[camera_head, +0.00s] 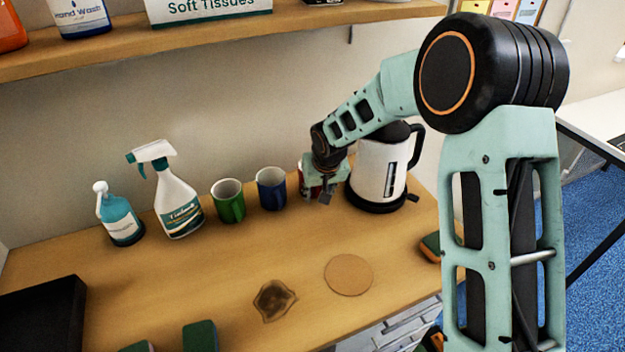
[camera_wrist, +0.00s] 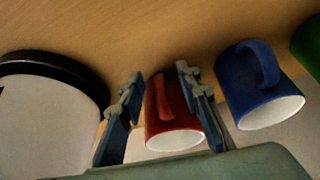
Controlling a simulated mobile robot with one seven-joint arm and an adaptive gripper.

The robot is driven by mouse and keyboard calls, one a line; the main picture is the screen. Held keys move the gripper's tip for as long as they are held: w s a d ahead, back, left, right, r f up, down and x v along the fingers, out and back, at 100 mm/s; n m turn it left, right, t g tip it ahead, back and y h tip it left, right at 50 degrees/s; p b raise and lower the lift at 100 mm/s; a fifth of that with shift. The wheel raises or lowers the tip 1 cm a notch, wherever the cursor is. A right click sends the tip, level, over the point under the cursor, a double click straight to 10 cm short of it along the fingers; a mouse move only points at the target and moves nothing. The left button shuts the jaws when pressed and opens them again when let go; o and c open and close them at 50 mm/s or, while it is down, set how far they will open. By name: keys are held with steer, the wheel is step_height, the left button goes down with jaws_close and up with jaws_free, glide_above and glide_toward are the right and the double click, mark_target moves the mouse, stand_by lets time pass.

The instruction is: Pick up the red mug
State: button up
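The red mug (camera_wrist: 172,115) shows in the wrist view between the two fingers of my gripper (camera_wrist: 160,80), with its handle facing up in the picture. The left finger stands a little apart from the mug. The right finger overlaps the mug's right side, and I cannot tell whether it touches. The fingers are spread open. In the head view my gripper (camera_head: 325,195) is low over the counter, between the blue mug and the kettle, and hides most of the red mug (camera_head: 301,185).
A blue mug (camera_head: 271,188) stands just left of the gripper, with a green mug (camera_head: 228,201) beyond it. A white kettle (camera_head: 378,172) is close on the right. A spray bottle (camera_head: 178,205) and blue pump bottle (camera_head: 120,219) stand farther left. A round coaster (camera_head: 348,275) lies in front.

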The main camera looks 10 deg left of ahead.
steer(key=shift+x, duration=1.2)
steer(key=shift+c, duration=0.3)
jaws_close()
